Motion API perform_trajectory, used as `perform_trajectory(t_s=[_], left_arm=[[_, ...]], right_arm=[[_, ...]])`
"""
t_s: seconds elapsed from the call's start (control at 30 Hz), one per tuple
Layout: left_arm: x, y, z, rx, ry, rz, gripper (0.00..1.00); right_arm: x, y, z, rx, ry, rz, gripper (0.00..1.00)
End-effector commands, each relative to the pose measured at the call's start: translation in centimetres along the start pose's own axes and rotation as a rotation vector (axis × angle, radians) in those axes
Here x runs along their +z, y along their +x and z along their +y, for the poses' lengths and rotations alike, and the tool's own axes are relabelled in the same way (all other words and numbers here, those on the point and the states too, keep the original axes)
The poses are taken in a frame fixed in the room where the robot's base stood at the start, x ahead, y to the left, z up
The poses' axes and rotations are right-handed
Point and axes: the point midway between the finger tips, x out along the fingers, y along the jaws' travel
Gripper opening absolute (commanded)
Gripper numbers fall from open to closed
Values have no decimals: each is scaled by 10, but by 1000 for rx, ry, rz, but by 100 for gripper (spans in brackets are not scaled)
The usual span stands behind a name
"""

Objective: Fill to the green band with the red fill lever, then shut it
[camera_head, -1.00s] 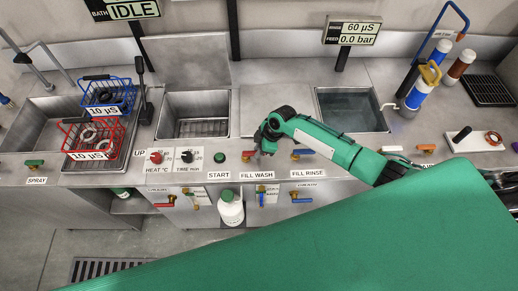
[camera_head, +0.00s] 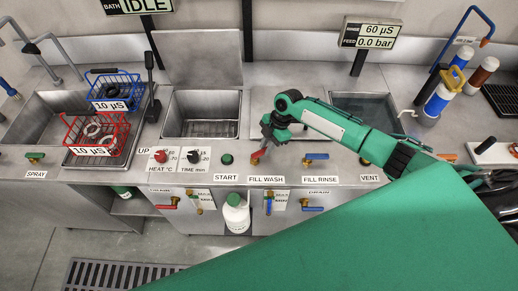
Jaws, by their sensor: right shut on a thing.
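The red fill lever (camera_head: 257,158) is on the counter front above the FILL WASH label. My right gripper (camera_head: 264,149) reaches down to it from the right and is shut on it, hiding part of it. The wash tank (camera_head: 203,128) behind has a grid in it, and I see no clear water surface. A level card (camera_head: 205,196) marked MAX is on the front panel below, beside a small upright gauge. The green band and any level are too small to make out. My left gripper is not in view.
A blue-handled lever (camera_head: 316,157) stands above FILL RINSE, right of my gripper. The rinse tank (camera_head: 365,107) holds water, partly behind my arm. A red basket (camera_head: 97,134) and a blue basket (camera_head: 115,90) stand left. The bath display (camera_head: 135,6) reads IDLE.

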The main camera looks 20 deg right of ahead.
Motion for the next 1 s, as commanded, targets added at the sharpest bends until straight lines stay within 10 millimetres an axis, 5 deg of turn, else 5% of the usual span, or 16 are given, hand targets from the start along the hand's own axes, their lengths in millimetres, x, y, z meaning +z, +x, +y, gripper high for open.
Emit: perform_trajectory(t_s=[0.67, 0.7, 0.8, 1.0], left_arm=[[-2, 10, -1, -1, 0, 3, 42], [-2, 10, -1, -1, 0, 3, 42], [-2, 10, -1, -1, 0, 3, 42], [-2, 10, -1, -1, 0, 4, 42]], right_arm=[[3, -3, 2, -22, -61, 0, 0], [3, -3, 2, -22, -61, 0, 26], [3, -2, 2, -23, -61, 0, 42], [3, -2, 2, -24, -61, 0, 42]])
